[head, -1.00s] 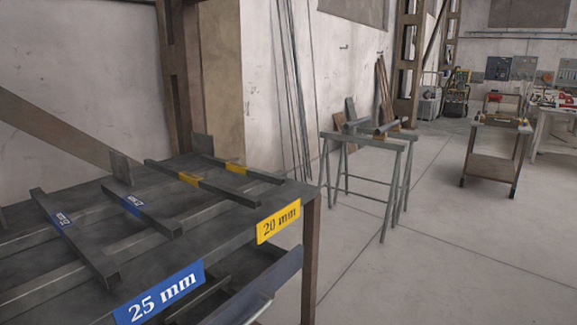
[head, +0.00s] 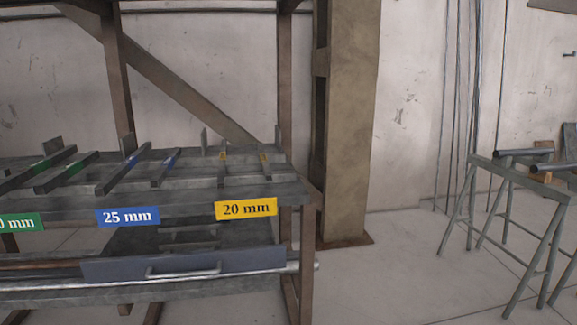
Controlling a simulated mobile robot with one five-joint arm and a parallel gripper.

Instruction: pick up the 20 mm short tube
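Two dark tubes with yellow bands lie on the rack shelf (head: 130,201) above the yellow "20 mm" sign (head: 246,209). The left yellow-banded tube (head: 222,172) reaches a little nearer the shelf's front edge. The right yellow-banded tube (head: 266,169) looks slightly shorter and lies near the shelf's right end. I cannot tell for sure which is the 20 mm short tube. My gripper is not in view.
Blue-banded tubes (head: 124,169) lie left of the yellow ones, above a "25 mm" sign (head: 128,216). Green-banded tubes (head: 40,170) lie farther left. A drawer (head: 197,264) sits below. A sawhorse (head: 520,180) stands right. The floor between is open.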

